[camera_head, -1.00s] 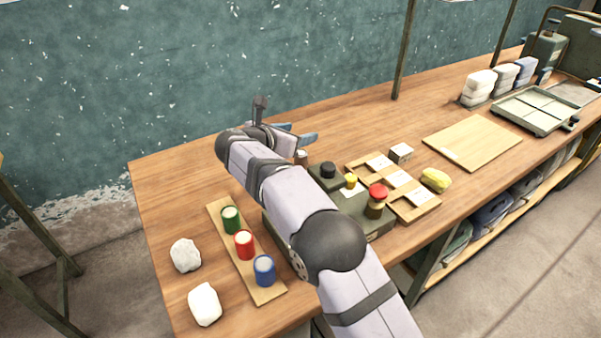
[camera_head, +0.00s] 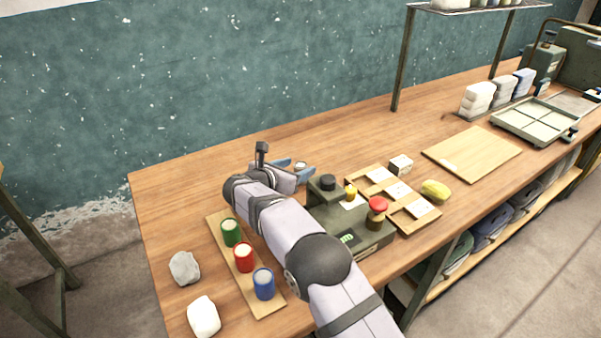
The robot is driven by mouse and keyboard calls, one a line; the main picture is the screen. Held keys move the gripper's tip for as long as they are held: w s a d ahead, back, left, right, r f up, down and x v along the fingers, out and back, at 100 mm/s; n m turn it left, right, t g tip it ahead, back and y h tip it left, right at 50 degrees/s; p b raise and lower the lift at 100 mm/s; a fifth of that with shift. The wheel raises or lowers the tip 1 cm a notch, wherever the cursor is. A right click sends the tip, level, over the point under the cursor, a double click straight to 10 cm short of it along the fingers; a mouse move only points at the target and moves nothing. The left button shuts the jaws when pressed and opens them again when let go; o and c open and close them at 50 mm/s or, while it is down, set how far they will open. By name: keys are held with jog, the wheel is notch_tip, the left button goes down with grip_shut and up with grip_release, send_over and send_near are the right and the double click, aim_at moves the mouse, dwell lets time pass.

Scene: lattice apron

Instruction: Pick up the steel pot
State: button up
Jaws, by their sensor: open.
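The steel pot (camera_head: 300,166) is a small, pale metallic thing on the wooden bench, behind the green-grey device. Only its upper part shows; the near finger hides the lower part. My gripper (camera_head: 296,169) is low at the bench with its blue-grey fingers open and pointing right. The pot appears between the two fingers, one behind it and one in front. I cannot tell whether either finger touches it.
The green-grey device (camera_head: 372,243) with a red-topped weight (camera_head: 376,207) stands right of my arm. A partitioned wooden tray (camera_head: 430,211) and yellow lump (camera_head: 436,190) lie further right. A strip with green, red and blue cups (camera_head: 264,284) is at left. Bench behind is clear.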

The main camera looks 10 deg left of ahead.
aim_at(306, 163)
jog(key=shift+w+f, duration=0.1)
jog(key=shift+w, duration=0.05)
jog(key=shift+p+x, duration=0.6)
jog(key=shift+x, duration=2.25)
jog(key=c, duration=1.3)
notch_tip(306, 163, up, 10)
jog(key=shift+r+p, duration=0.1)
jog(key=shift+p, duration=0.2)
